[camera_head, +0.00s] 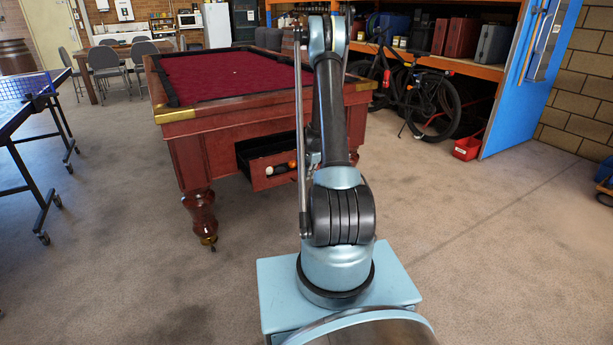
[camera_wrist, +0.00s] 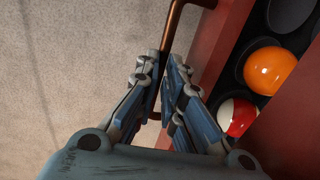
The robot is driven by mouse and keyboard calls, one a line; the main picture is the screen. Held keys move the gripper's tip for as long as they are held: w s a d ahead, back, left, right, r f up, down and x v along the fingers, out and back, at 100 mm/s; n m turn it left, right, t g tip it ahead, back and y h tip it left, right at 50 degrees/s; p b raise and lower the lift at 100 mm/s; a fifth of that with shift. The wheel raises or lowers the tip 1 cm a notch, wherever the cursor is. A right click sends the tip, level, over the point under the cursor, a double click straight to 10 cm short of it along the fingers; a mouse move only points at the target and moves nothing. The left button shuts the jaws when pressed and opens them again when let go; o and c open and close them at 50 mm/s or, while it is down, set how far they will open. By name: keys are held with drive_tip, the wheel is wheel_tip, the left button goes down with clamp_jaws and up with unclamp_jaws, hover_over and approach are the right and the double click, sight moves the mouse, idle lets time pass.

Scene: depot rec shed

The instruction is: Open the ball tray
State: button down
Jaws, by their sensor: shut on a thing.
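The ball tray (camera_head: 262,183) is a wooden drawer in the end of the red-clothed pool table (camera_head: 225,107). It stands partly out, with its dark inside showing. A white ball (camera_head: 269,170) and an orange ball (camera_head: 292,164) lie in it. In the wrist view the tray's reddish front (camera_wrist: 215,52) runs beside a copper-coloured bar handle (camera_wrist: 172,32). My gripper (camera_wrist: 164,72) is shut on this handle, with a finger on either side. The orange ball (camera_wrist: 270,70) and a red-and-white ball (camera_wrist: 238,117) sit in dark round recesses. In the head view my arm hides the gripper and handle.
A turned table leg (camera_head: 202,215) stands left of the tray. A blue table-tennis table (camera_head: 25,105) is at the left edge. The carpet in front is clear.

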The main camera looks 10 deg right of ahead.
drive_tip(key=shift+d+f, duration=0.1)
drive_tip(key=shift+d, duration=0.1)
drive_tip(key=c, duration=1.7)
unclamp_jaws()
drive_tip(key=shift+w+a+f, duration=0.1)
drive_tip(key=shift+a, duration=0.05)
drive_tip(key=shift+a, duration=0.1)
drive_tip(key=r, duration=0.4)
drive_tip(key=s+r, duration=0.1)
drive_tip(key=r, duration=0.3)
drive_tip(key=s+r, duration=0.1)
drive_tip(key=r, duration=0.2)
drive_tip(key=shift+d+r, duration=0.4)
